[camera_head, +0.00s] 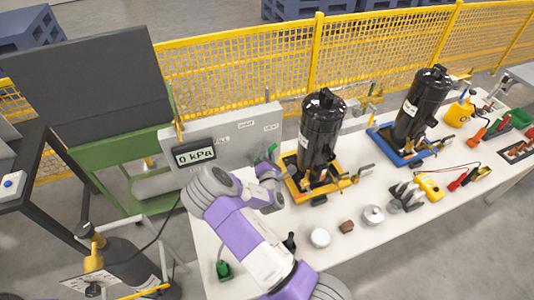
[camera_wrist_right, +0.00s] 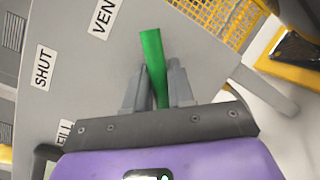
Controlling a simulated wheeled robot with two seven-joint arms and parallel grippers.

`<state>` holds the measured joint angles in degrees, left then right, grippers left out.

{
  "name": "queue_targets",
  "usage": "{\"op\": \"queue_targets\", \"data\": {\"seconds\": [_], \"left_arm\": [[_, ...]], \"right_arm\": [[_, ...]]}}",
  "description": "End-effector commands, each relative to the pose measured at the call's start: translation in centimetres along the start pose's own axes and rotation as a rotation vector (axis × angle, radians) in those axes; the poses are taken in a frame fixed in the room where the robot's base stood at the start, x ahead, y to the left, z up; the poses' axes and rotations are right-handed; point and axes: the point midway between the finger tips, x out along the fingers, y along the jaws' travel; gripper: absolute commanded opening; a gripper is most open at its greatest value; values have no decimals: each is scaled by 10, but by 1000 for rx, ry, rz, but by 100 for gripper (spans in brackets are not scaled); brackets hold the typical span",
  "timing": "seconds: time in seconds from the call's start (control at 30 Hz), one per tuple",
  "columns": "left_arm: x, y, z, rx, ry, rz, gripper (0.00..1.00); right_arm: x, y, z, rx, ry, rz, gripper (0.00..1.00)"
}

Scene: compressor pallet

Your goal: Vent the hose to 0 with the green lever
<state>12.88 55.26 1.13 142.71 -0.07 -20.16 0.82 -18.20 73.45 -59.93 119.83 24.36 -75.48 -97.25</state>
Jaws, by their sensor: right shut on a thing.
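The green lever (camera_wrist_right: 152,48) is between the two fingers of my right gripper (camera_wrist_right: 157,68) in the wrist view, and the gripper is shut on it. A little green also shows beside the gripper (camera_head: 268,168) in the head view (camera_head: 273,151). The lever is on a grey panel (camera_head: 205,150) with labels for vent (camera_wrist_right: 104,14), shut (camera_wrist_right: 42,66) and fill (camera_wrist_right: 65,132). It lies nearest the vent label. The display (camera_head: 195,154) reads 0 kPa. The lever's pivot is hidden by my gripper. My left gripper is out of view.
Two black compressors (camera_head: 320,130) (camera_head: 420,105) stand in a yellow and a blue tray on the white table (camera_head: 375,245). Small parts and tools lie right of my arm. A dark gas cylinder (camera_head: 125,265) stands at lower left. A yellow fence (camera_head: 240,62) runs behind.

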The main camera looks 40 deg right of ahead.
Motion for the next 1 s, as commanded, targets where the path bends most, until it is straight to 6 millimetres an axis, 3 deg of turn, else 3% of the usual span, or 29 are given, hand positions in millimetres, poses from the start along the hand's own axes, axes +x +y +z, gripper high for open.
{"op": "queue_targets", "data": {"seconds": [0.37,1.0], "left_arm": [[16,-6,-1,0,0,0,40],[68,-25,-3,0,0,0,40]], "right_arm": [[-3,11,-4,-150,-28,40,0],[-14,45,-18,-665,-135,162,0]]}}
